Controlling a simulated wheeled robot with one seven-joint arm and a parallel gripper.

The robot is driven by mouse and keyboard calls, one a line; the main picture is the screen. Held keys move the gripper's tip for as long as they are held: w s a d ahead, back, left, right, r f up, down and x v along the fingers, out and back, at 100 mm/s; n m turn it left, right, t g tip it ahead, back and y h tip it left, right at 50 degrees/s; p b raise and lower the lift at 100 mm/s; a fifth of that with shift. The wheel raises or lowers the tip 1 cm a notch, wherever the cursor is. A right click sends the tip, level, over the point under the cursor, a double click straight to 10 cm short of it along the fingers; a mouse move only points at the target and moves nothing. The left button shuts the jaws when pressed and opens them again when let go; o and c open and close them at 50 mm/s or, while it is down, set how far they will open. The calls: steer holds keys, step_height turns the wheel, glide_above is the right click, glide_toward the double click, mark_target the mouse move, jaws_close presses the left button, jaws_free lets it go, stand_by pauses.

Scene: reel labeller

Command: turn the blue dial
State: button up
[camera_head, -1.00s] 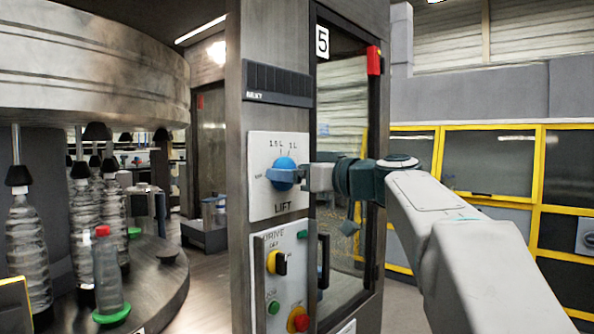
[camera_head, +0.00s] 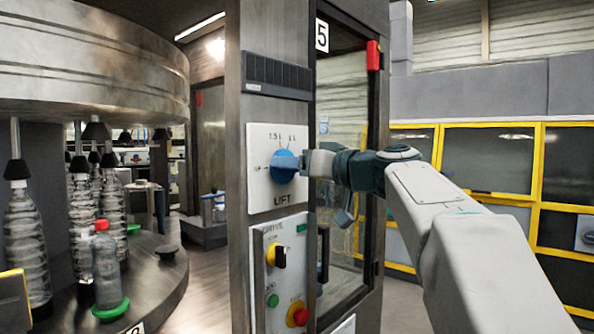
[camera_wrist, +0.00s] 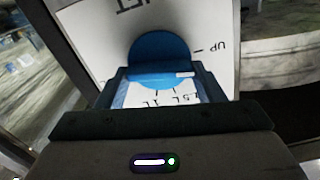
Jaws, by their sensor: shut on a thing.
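The blue dial (camera_head: 285,166) sits on the white LIFT plate (camera_head: 262,190) on the metal column. Marks for 1.5 L and 1 L lie above it. My gripper (camera_head: 308,163) reaches it from the right and is shut on the dial's raised grip bar. In the wrist view the blue dial (camera_wrist: 158,50) shows between the jaws of my gripper (camera_wrist: 160,80), with the lettering upside down. The exact pointer setting is partly hidden by the gripper.
Below is the DRIVE panel (camera_head: 258,270) with a yellow-backed black switch (camera_head: 276,256), a green button and a red knob (camera_head: 297,314). A door handle (camera_head: 323,260) and glass door stand at right. Bottles (camera_head: 107,265) stand on the round machine at left.

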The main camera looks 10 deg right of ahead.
steer(key=shift+f+m+p, duration=0.15)
steer(key=shift+m+p, duration=1.45)
steer(key=shift+m, duration=3.7)
steer(key=shift+f+m+p, duration=0.15)
steer(key=shift+m+p, duration=1.4)
steer(key=shift+m, duration=3.75)
steer(key=shift+f+m+p, duration=0.15)
steer(key=shift+m+p, duration=1.45)
steer(key=shift+m, duration=3.7)
steer(key=o, duration=1)
steer(key=shift+c, duration=0.2)
